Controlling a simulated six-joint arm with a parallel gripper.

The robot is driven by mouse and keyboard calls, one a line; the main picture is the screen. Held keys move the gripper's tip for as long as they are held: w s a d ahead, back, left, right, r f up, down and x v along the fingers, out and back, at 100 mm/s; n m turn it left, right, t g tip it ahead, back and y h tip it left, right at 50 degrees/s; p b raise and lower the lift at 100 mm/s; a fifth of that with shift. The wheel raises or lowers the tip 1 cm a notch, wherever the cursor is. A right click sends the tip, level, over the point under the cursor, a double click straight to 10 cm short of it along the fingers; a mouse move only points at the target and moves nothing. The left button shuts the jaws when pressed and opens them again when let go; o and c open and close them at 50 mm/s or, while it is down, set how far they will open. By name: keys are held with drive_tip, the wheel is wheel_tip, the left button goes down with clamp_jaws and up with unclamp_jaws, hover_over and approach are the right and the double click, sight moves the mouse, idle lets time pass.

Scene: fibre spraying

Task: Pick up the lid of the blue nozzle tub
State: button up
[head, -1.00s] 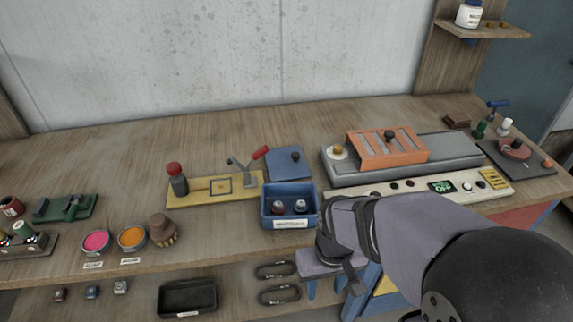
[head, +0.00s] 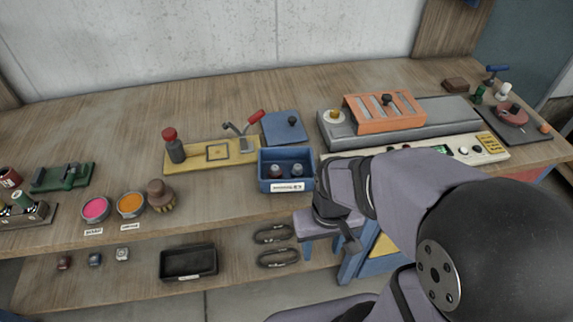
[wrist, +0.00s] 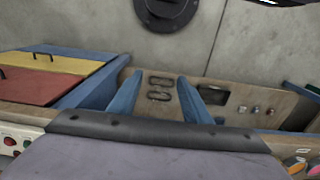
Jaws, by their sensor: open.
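The lid (head: 275,132) is a flat blue square with a dark round knob, lying on the bench just behind the blue nozzle tub. The open tub (head: 288,188) has a white label on its front and holds two grey nozzles with coloured parts. My gripper (head: 321,254) hangs in front of the bench edge, to the right of and nearer than the tub, well away from the lid. Its two blue fingers are spread and empty, pointing down; they also show in the wrist view (wrist: 161,80). The wrist view shows neither lid nor tub.
A yellow fixture (head: 195,158) with a red-handled lever stands close left of the lid. A grey machine (head: 455,120) with an orange slotted cover (head: 372,124) stands to the right. My forearm covers part of its control panel (head: 467,150). Bench behind the lid is clear.

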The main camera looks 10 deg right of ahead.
drive_tip(key=t+p, duration=0.4)
approach(292, 119)
drive_tip(key=f, duration=0.1)
drive_tip(key=shift+t, duration=0.3)
drive_tip(key=shift+p+x, duration=1.9)
drive_tip(key=shift+x, duration=1.8)
drive_tip(key=shift+c, duration=0.6)
clamp_jaws()
